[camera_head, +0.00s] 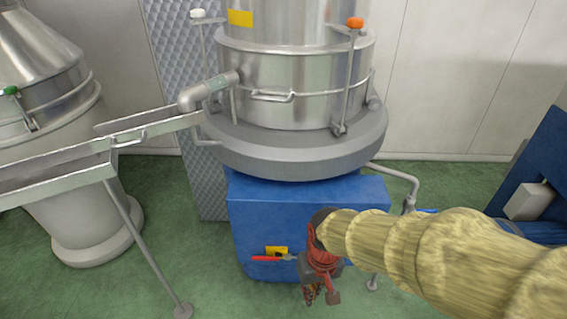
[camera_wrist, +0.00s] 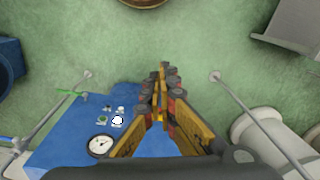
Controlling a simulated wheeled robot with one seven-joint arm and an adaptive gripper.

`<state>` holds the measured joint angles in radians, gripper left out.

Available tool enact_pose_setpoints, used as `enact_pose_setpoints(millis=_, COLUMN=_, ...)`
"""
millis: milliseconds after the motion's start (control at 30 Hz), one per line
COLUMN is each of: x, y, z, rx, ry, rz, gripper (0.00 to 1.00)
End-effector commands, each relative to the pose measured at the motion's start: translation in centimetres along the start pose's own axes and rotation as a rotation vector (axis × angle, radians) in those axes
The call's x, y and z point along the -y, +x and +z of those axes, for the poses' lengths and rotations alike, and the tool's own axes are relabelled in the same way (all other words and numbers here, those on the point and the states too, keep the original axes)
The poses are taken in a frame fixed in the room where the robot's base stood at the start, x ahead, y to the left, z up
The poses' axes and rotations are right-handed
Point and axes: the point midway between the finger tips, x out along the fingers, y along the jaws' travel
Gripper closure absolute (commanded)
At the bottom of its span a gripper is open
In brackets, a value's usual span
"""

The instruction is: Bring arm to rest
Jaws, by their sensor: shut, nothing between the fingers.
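My arm (camera_head: 430,245), in a pale yellow cover, reaches in from the right in the head view. My gripper (camera_head: 312,294) hangs at its end in front of the blue machine base (camera_head: 285,205), pointing down. It is partly hidden by the red and grey wrist parts. In the wrist view my gripper (camera_wrist: 164,72) shows its yellow and dark fingers closed together at the tips. Nothing is between them. Green floor lies beyond the tips.
A steel drum machine (camera_head: 295,85) stands on the blue base. A metal chute (camera_head: 60,170) on a thin leg and a conical steel vessel (camera_head: 45,100) are at left. A gauge (camera_wrist: 101,146) shows beside the fingers. Green floor (camera_head: 190,245) is open between the machines.

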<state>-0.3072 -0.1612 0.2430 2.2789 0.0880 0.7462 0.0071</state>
Motion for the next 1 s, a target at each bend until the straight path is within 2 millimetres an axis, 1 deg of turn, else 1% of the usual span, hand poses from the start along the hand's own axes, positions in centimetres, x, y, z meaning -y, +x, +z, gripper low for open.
enact_pose_setpoints(millis=33, x=-0.9, y=-2.0, z=1.0, rx=-0.022, ry=0.009, rz=0.006, gripper=1.0)
enact_pose_setpoints(millis=100, x=-2.2, y=-4.2, z=2.5, rx=-0.045, ry=0.019, rz=0.019, gripper=1.0)
enact_pose_setpoints(millis=200, x=-3.8, y=-7.1, z=4.6, rx=-0.089, ry=0.041, rz=0.038, gripper=1.0)
enact_pose_setpoints(millis=300, x=-5.2, y=-9.9, z=6.2, rx=-0.158, ry=0.072, rz=0.058, gripper=1.0)
enact_pose_setpoints(millis=433, x=-6.8, y=-13.3, z=7.5, rx=-0.278, ry=0.117, rz=0.084, gripper=1.0)
enact_pose_setpoints(millis=600, x=-8.2, y=-17.2, z=8.3, rx=-0.415, ry=0.173, rz=0.107, gripper=1.0)
enact_pose_setpoints(millis=733, x=-8.8, y=-18.6, z=8.7, rx=-0.463, ry=0.202, rz=0.119, gripper=1.0)
enact_pose_setpoints(millis=833, x=-9.2, y=-18.7, z=8.8, rx=-0.465, ry=0.216, rz=0.123, gripper=1.0)
enact_pose_setpoints(millis=1000, x=-9.2, y=-18.7, z=8.8, rx=-0.465, ry=0.216, rz=0.123, gripper=1.0)
